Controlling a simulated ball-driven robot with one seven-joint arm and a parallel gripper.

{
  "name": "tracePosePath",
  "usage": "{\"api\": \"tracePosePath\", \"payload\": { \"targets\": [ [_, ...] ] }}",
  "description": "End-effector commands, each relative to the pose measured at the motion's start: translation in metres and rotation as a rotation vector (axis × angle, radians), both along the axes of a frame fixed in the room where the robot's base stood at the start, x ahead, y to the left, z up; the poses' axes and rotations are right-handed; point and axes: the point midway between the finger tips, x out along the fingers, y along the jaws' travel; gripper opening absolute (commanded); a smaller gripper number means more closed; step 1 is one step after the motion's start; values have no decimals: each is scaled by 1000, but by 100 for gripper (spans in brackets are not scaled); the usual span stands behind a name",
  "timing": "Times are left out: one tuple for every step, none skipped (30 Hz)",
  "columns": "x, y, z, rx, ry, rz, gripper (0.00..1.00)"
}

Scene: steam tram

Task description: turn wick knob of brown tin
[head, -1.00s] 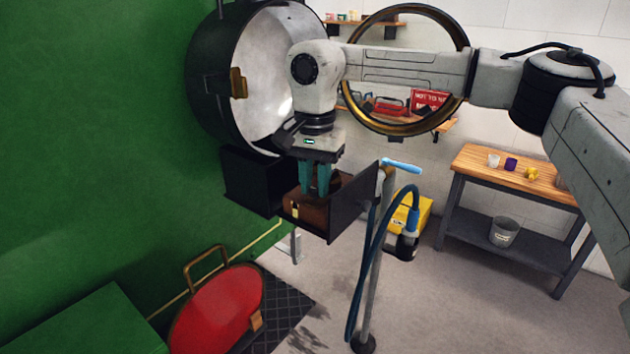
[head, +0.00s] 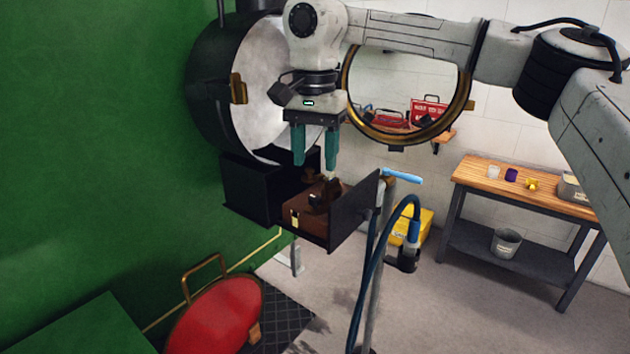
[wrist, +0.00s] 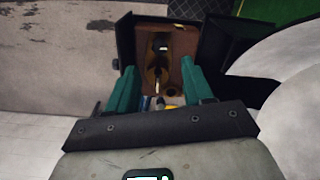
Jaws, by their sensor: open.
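The brown tin (head: 305,209) sits in the open black box below the large round lamp housing. It has a pale yellow tag on its front, and a dark fitting on its top; I cannot make out the wick knob for sure. In the wrist view the tin (wrist: 180,45) lies ahead of the fingers, with a brass round part and a pale thin piece inside. My gripper (head: 315,160) is open and empty, pointing down above the tin and apart from it. Its teal fingers also show in the wrist view (wrist: 160,88), on either side of the tin's middle.
The black box's door (head: 356,211) stands open to the right of the tin. A stand with a blue handle (head: 402,174) and hose is just right of it. The brass-rimmed round lamp door (head: 462,105) hangs open behind my arm. A workbench (head: 525,185) stands far right.

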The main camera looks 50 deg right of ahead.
Motion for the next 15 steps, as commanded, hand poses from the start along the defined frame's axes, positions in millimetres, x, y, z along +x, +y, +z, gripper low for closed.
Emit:
{"api": "tracePosePath", "payload": {
  "targets": [
    [0,0,8,-2,-2,-1,51],
    [0,0,12,-2,-2,0,51],
    [0,0,18,-1,-2,0,51],
    [0,0,21,-2,-2,0,51],
    [0,0,24,-2,-1,0,51],
    [0,0,27,-1,0,0,51],
    [0,0,29,0,0,0,51],
    [0,0,31,0,0,0,51],
    [0,0,32,1,0,0,51],
    [0,0,33,1,0,0,51],
    [0,0,34,1,0,0,51],
    [0,0,34,1,0,0,51],
    [0,0,34,1,0,1,51],
    [0,0,34,1,0,1,51],
    [0,0,34,1,0,1,51]
  ]
}}
